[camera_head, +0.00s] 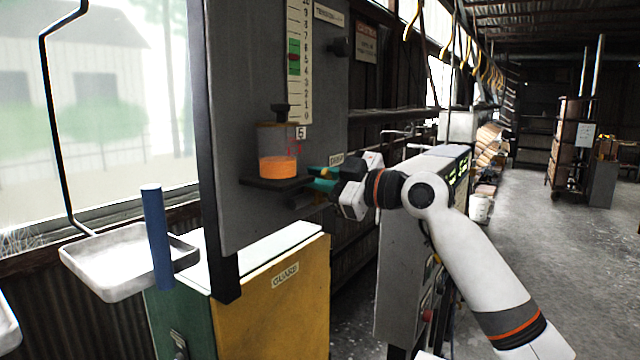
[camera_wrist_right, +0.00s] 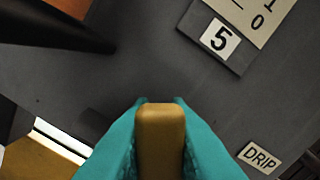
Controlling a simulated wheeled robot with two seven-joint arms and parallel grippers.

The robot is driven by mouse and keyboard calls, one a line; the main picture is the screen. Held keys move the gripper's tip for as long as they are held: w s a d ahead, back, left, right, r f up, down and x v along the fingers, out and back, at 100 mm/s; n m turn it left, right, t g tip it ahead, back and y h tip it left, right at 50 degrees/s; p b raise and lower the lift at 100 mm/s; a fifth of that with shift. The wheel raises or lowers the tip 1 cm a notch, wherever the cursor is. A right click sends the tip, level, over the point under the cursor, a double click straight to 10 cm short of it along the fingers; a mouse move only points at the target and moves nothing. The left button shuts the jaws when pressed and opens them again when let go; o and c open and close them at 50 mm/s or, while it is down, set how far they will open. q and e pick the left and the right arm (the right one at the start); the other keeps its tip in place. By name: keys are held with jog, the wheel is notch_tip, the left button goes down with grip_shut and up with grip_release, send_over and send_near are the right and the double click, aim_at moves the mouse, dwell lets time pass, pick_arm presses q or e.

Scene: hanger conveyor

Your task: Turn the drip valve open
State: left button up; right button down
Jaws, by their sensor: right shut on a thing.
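The drip valve's brass-coloured handle (camera_wrist_right: 160,145) is between the teal fingers of my right gripper (camera_wrist_right: 160,112) in the wrist view. The fingers press on both its sides. In the head view my right gripper (camera_head: 322,180) is at the right edge of the grey panel, just right of the oil cup (camera_head: 278,150), which holds orange liquid. The gripper hides the handle there. The DRIP label (camera_wrist_right: 259,158) is right of the fingers in the wrist view. My left gripper is not in view.
The grey panel (camera_head: 235,120) carries a number scale (camera_head: 298,60) above the cup. Below is a yellow box marked GUARD (camera_head: 285,300). A white tray (camera_head: 105,275) and a blue rod (camera_head: 157,237) are at left. A grey control cabinet (camera_head: 400,290) stands beneath my right arm.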

dwell(0.5)
jog(key=c, duration=1.4)
grip_release()
jog(key=shift+o, duration=0.2)
jog(key=b+v, duration=0.6)
jog(key=v, duration=0.6)
